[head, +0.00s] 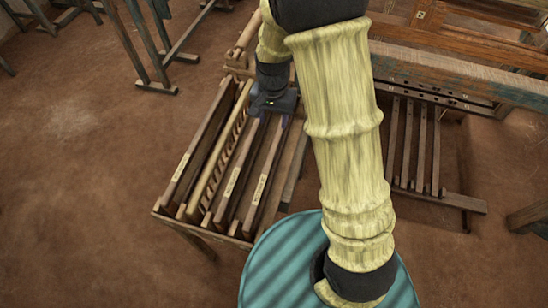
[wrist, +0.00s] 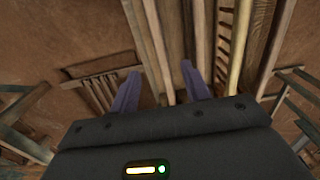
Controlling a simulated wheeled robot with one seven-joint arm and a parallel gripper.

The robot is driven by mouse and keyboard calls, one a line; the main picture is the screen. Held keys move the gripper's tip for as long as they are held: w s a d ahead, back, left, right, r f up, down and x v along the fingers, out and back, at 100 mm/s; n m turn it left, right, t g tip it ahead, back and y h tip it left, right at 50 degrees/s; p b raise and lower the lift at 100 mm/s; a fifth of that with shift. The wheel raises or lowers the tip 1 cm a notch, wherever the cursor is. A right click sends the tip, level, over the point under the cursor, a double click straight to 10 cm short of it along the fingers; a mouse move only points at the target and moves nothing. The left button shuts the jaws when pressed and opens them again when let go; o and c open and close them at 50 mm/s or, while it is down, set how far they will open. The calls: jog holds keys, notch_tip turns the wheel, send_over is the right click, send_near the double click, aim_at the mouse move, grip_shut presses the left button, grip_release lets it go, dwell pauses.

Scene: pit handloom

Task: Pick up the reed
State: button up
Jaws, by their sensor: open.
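Several long wooden bars, some with pale labels, lie side by side in a low wooden rack (head: 165,216) in the head view. One carries a row of short teeth (head: 222,153); I cannot tell for sure which piece is the reed. My gripper (head: 274,118) is over the far end of the rack, above the labelled bars (head: 257,190) on its right side. In the wrist view my gripper (wrist: 161,70) has its two purple fingers spread, with long bars (wrist: 160,45) running beyond and between them. Whether the fingers straddle one bar is unclear. My arm hides part of the rack's right side.
A teal striped round surface (head: 262,270) is at the bottom. The wooden loom (head: 450,75) with beams and slats stands at the right. Wooden trestle frames (head: 150,45) stand at the upper left. The brown floor (head: 70,170) at the left is clear.

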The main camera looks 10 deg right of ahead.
aim_at(274, 148)
notch_tip(274, 148, down, 11)
jog(key=shift+f+p, duration=0.15)
jog(key=shift+p, duration=0.25)
jog(key=shift+s+d+f+p, duration=0.15)
jog(key=shift+f+p, duration=0.5)
jog(key=shift+f, duration=1.95)
grip_shut()
